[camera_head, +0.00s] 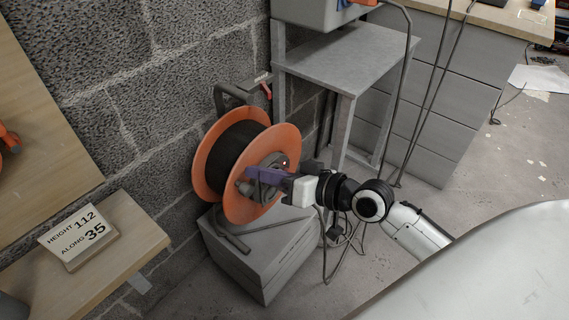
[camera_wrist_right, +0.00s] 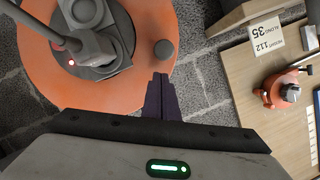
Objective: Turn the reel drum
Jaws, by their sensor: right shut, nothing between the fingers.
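The reel drum (camera_head: 240,201) has two orange flanges with dark cable wound between them. It stands upright against the block wall. My right gripper (camera_head: 251,174) has purple fingers, shut and empty, in front of the drum's near flange. In the right wrist view the orange flange (camera_wrist_right: 140,85) fills the upper left. A small grey round knob (camera_wrist_right: 164,49) sits near its edge, just beyond the fingertips (camera_wrist_right: 160,77); I cannot tell whether they touch. A grey plug (camera_wrist_right: 75,44) sits at the hub beside a red light. My left gripper is out of view.
The reel is above a grey box (camera_head: 262,262). A grey stand (camera_head: 345,65) is behind to the right, with hanging cables near my arm. A wooden shelf (camera_head: 125,235) with a sign (camera_head: 80,238) is at left. A pale surface (camera_head: 480,265) fills the lower right.

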